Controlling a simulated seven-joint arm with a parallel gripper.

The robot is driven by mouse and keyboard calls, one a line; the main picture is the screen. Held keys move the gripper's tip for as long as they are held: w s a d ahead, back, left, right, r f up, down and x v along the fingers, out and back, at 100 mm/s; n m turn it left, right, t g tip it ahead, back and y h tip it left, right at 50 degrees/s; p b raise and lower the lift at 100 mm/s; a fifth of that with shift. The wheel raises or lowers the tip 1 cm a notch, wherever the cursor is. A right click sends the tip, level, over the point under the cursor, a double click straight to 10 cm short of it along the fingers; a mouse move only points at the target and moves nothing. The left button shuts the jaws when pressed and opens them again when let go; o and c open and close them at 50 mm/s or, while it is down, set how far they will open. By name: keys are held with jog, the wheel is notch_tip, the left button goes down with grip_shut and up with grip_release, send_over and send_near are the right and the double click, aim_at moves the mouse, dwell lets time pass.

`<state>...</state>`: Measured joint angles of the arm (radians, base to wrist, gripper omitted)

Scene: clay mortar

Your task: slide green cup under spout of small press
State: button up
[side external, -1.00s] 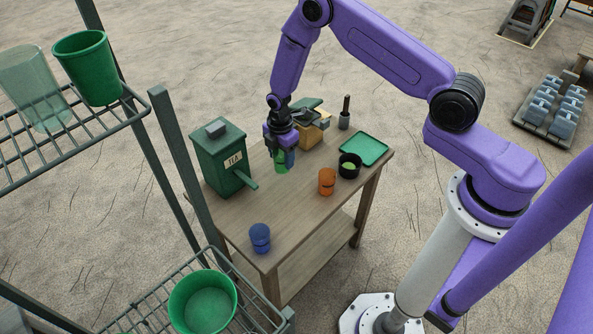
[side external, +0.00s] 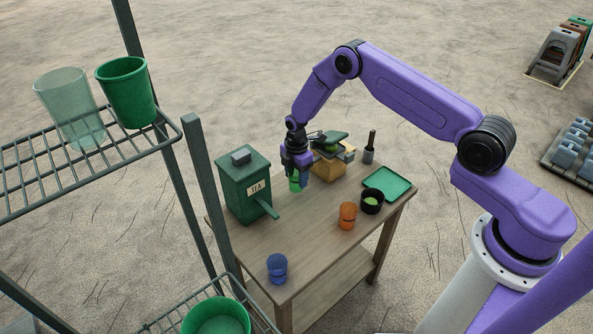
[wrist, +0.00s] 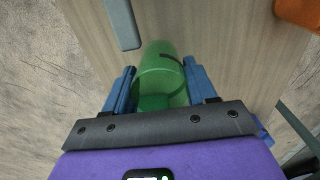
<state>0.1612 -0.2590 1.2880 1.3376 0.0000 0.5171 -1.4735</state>
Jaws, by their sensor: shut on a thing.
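My gripper (side external: 297,178) is shut on the green cup (wrist: 160,72), with a blue finger on each side of it in the wrist view. In the side view the cup (side external: 295,184) is partly hidden by the fingers; it is upright, at or just above the tabletop. A wooden block-like device with a dark green top (side external: 328,163), possibly the small press, stands behind and right of my gripper; I cannot make out its spout. A green box labelled TEA (side external: 243,187) with a green chute (side external: 266,208) stands left of the cup.
On the wooden table (side external: 310,235) stand a blue cup (side external: 277,268), an orange cup (side external: 347,215), a black bowl (side external: 371,202), a green tray (side external: 387,184) and a dark-handled tool (side external: 369,150). A wire rack (side external: 90,160) with tubs stands left. The table's front middle is clear.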

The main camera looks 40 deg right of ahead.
jog(key=shift+f, duration=1.7)
jog(key=shift+w+d, duration=0.45)
jog(key=shift+d, duration=0.35)
jog(key=shift+w+d, duration=0.4)
jog(key=shift+d, duration=0.35)
jog(key=shift+f, duration=0.15)
jog(key=o, duration=1.1)
notch_tip(320, 180, up, 8)
